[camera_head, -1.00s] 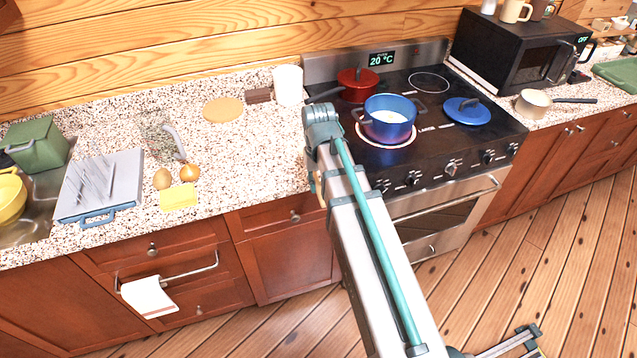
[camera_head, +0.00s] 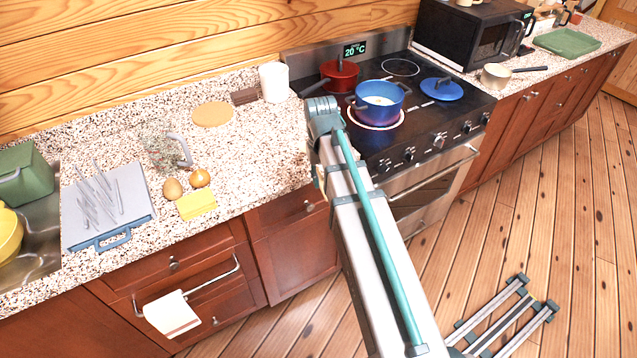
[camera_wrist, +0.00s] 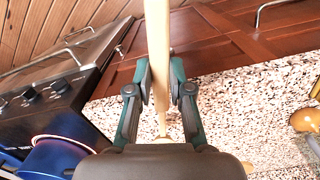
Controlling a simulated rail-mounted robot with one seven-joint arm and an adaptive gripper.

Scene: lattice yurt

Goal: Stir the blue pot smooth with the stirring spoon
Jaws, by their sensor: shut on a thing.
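The blue pot (camera_head: 379,104) stands on the stove's front burner, inside a bright ring, with pale contents showing. Its blue side also shows at the lower left of the wrist view (camera_wrist: 62,145). My gripper (camera_wrist: 161,84) is shut on a pale wooden handle, which I take for the stirring spoon (camera_wrist: 158,40). The handle runs nearly upright through the wrist picture. The spoon's far end is hard to make out. In the head view my arm hides the gripper, in front of the counter just left of the stove. The spoon is apart from the pot.
A red pot (camera_head: 339,76) stands behind the blue pot, and a blue lid (camera_head: 442,89) lies to its right. A white canister (camera_head: 273,83) is on the counter left of the stove.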

